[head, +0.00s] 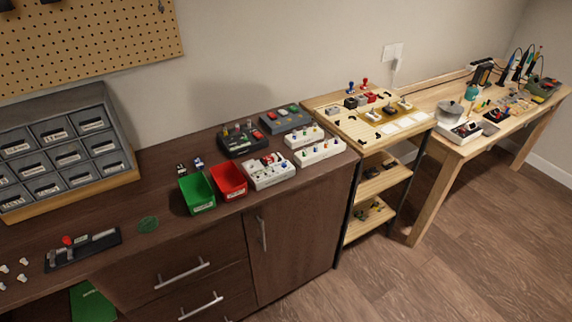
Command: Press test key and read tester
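Neither of my grippers is in view. I cannot tell for certain which device is the tester, and no key label or readout is legible at this size. A long black device (84,249) with a red knob and grey parts lies on the dark counter at the lower left. A black box with upright parts (243,139) and a dark grey box with coloured buttons (286,119) stand at the back of the counter. White boxes with coloured knobs (319,151) stand in front of them.
A green bin (197,194) and a red bin (229,180) stand on the dark counter (150,257). A grey drawer cabinet (65,147) is at left. A wooden shelf unit (383,178) and a light workbench (466,148) with tools stand right. The floor (470,260) in front is clear.

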